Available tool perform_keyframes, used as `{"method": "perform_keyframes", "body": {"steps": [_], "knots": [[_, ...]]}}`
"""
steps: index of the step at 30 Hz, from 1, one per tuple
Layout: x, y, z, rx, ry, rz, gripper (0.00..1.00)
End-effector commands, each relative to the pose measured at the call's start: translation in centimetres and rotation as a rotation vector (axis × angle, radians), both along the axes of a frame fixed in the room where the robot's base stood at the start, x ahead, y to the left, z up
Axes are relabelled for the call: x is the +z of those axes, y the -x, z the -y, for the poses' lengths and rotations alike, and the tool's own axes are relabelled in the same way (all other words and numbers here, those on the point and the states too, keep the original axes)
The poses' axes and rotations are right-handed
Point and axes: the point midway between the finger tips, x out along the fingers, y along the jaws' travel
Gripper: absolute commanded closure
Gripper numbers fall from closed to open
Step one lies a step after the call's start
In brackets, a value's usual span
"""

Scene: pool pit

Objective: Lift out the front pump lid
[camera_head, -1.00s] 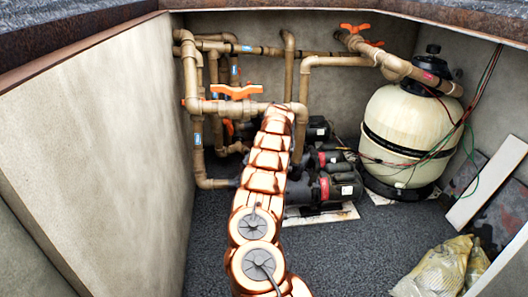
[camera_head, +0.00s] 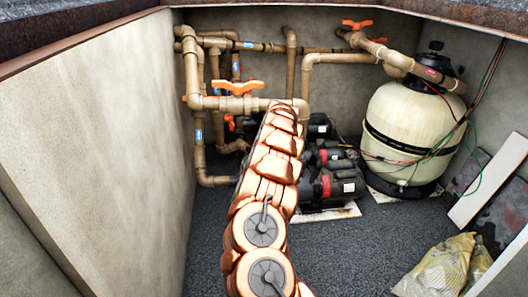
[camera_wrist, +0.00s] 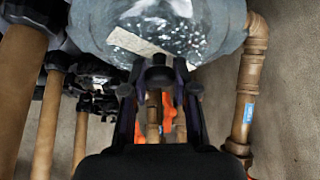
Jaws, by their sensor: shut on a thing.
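The front pump lid (camera_wrist: 165,30), a clear round cover with a pale label strip, fills the top of the wrist view. My gripper (camera_wrist: 160,75) is closed at the lid's near edge, with its dark fingers in front of the label. Whether the lid is clear of its seat cannot be told. In the head view my arm runs up the middle and hides the gripper and the lid. The black pumps (camera_head: 335,187) with red bands show just right of the arm.
Tan pipes (camera_head: 197,75) with orange valve handles (camera_head: 238,88) stand behind and left of the arm. A vertical pipe (camera_wrist: 248,95) is close at right in the wrist view. A cream filter tank (camera_head: 412,125) stands right.

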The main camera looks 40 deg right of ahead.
Motion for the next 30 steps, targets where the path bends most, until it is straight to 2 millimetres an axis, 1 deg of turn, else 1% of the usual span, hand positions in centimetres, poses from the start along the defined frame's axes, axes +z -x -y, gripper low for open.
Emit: {"method": "perform_keyframes", "body": {"steps": [3,6,9,15,17,30], "knots": [[0.2,0.4,-1.1,0.009,-0.005,0.0,1.0],[0.5,1.0,-1.3,0.002,-0.002,0.0,1.0],[0.3,1.5,-1.9,0.002,-0.006,-0.005,1.0],[0.7,2.2,-3.2,0.007,-0.005,0.001,1.0],[0.7,2.6,-3.3,0.004,-0.002,-0.001,1.0],[0.9,4.6,-6.0,0.005,-0.001,0.001,1.0]]}}
